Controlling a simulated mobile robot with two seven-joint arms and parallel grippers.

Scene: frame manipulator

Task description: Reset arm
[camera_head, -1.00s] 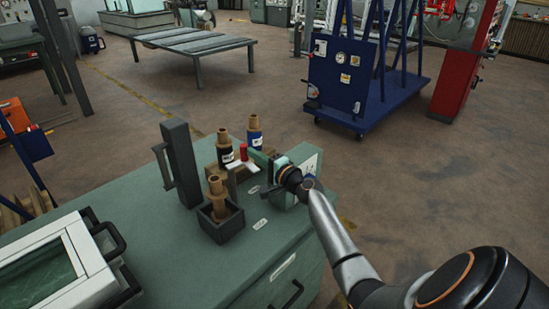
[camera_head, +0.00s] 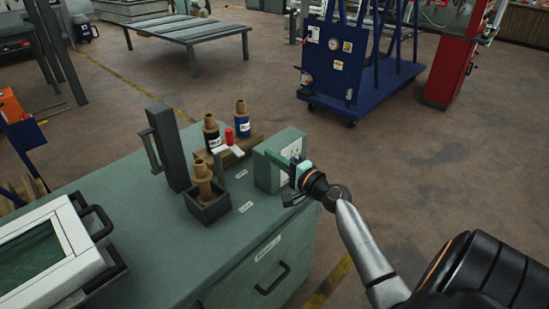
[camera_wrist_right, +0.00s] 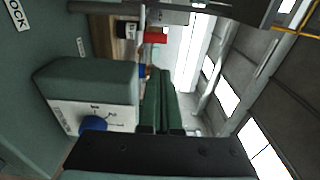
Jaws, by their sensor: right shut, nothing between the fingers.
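My right arm comes in from the right in the head view. Its right gripper (camera_head: 271,155) has green fingers lying together, shut and empty, beside a green box (camera_head: 264,177) on the cabinet top. The box has a pale front panel. In the wrist view the shut fingers (camera_wrist_right: 160,105) point away from the camera, and the green box (camera_wrist_right: 85,80) shows its white panel and blue knob (camera_wrist_right: 93,124) beside them. I cannot tell whether the fingers touch the box. My left gripper is not in view.
The green cabinet (camera_head: 150,245) carries a black upright block (camera_head: 170,150), a dark square holder (camera_head: 208,208) with a brown spool, two labelled spools on a wooden stand, and a white bracket with a red top (camera_head: 230,138). A white-framed case (camera_head: 70,228) stands at left. Open floor lies right.

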